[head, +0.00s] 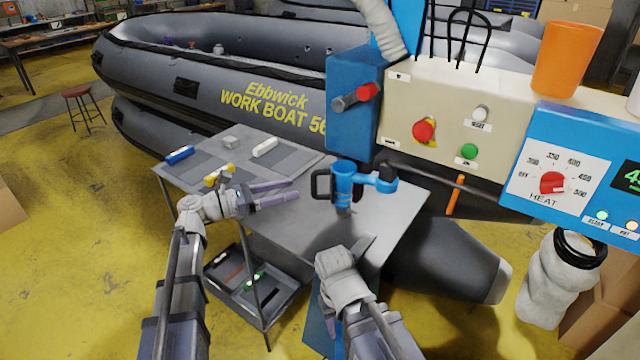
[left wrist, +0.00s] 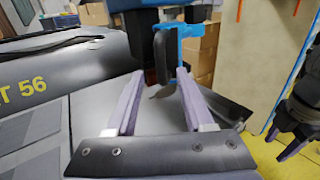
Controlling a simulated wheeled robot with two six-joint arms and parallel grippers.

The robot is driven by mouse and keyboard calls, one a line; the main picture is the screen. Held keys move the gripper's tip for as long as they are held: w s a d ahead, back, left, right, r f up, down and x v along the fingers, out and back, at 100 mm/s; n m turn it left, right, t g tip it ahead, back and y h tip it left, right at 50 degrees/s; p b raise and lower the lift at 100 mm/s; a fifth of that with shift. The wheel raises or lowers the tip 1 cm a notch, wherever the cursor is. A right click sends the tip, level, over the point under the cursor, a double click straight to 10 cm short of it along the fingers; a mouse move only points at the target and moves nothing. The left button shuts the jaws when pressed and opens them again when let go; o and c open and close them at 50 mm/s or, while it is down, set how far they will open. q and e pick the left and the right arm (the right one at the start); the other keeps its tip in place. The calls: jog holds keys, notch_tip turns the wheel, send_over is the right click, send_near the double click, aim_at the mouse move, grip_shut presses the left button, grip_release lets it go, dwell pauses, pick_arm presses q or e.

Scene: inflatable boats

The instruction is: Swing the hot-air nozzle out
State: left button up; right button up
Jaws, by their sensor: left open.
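The hot-air nozzle unit (head: 345,184) is a blue body with a side arm, standing over the grey table in the head view. Its black loop handle (head: 321,186) faces left. My left gripper (head: 293,189) is open, just left of the handle and pointing at it. In the left wrist view, the black handle (left wrist: 163,56) shows between and beyond the spread purple fingers, with the blue body (left wrist: 185,38) behind it. I see no contact. My right gripper (head: 328,305) hangs low at the table's front edge, partly hidden by its wrist; its purple fingers look apart in the left wrist view (left wrist: 283,142).
The table (head: 300,232) carries a blue tool (head: 179,155), a white roller-like piece (head: 265,147) and a yellow-and-white tool (head: 218,175). A control panel (head: 450,120) and a blue heat box (head: 575,165) stand behind right. The grey boat (head: 225,75) lies behind.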

aim_at(314, 191)
pick_arm(q)
jog(key=shift+x, duration=3.9)
jog(key=shift+f, duration=0.1)
grip_shut()
